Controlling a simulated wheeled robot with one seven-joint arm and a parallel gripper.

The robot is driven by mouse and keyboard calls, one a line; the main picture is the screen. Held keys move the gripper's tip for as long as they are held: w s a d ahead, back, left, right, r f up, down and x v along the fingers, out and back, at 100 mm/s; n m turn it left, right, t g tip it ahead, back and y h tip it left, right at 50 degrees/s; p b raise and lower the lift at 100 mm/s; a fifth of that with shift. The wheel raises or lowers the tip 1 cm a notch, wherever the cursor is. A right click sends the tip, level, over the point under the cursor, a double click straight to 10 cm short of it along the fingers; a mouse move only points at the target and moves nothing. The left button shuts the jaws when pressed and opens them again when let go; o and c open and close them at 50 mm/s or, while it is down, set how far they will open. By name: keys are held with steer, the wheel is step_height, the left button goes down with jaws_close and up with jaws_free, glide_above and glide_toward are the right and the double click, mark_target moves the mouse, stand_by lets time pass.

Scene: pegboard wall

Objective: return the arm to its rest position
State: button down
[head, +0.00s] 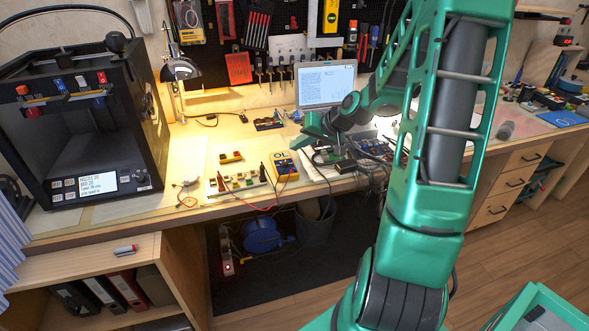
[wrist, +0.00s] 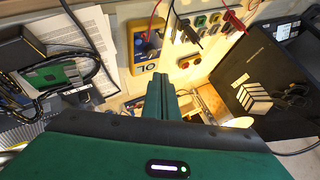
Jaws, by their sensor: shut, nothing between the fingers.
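My green arm rises on the right of the head view and bends over toward the workbench. My gripper (head: 308,133) is at its end, above the bench in front of the laptop. In the wrist view my gripper (wrist: 163,88) has its two green fingers together, with nothing between them. Beyond the fingertips lie a yellow multimeter (wrist: 146,45) and a board with coloured sockets (wrist: 190,48). In the head view my arm hides part of the bench and the pegboard.
A black 3D printer (head: 85,130) stands on the left of the bench. A pegboard (head: 290,20) with tools is behind.

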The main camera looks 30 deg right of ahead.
stand_by(0.3)
steer(key=s+a+r+g+h, duration=0.1)
steer(key=s+a+r+g, duration=0.1)
steer(key=s, duration=1.5)
steer(key=s+a+r+m+g+h, duration=0.1)
steer(key=s+r+g, duration=0.4)
steer(key=s, duration=1.3)
steer(key=shift+a+r+g+h, duration=0.2)
steer(key=shift+a+g+h, duration=0.3)
steer(key=shift+a+g, duration=0.4)
steer(key=shift+w+f, duration=0.25)
steer(key=shift+w, duration=0.45)
